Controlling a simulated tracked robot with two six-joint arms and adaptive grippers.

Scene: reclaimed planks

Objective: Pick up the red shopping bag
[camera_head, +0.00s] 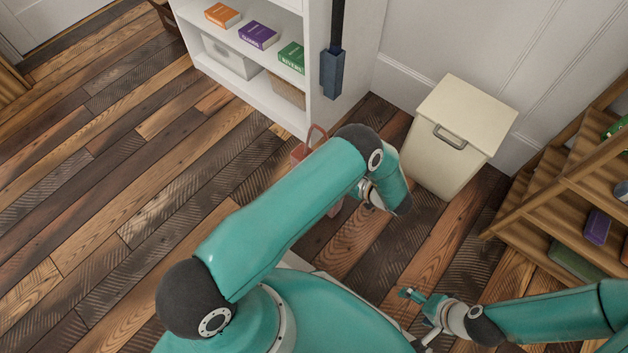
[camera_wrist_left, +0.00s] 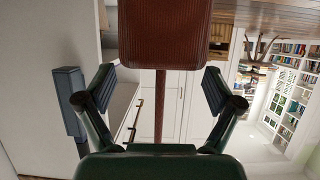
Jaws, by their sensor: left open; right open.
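The red shopping bag (camera_head: 300,153) stands on the floor by the white shelf, with its thin handle loop on top. My left arm hides most of it in the head view. In the left wrist view the bag (camera_wrist_left: 165,28) is a ribbed red-brown block at the top centre, with a thin strap running down from it. My left gripper (camera_wrist_left: 158,80) is open, its fingers on either side of the strap in the picture. I cannot tell whether the strap lies between them in depth. My right gripper (camera_head: 414,318) is open and empty, low over the floor and apart from the bag.
A white shelf (camera_head: 322,118) with books stands behind the bag, with a blue-headed tool (camera_head: 331,75) against its side. A cream bin (camera_head: 440,160) is right of the bag. A wooden rack (camera_head: 530,215) stands at the right. The plank floor at left is clear.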

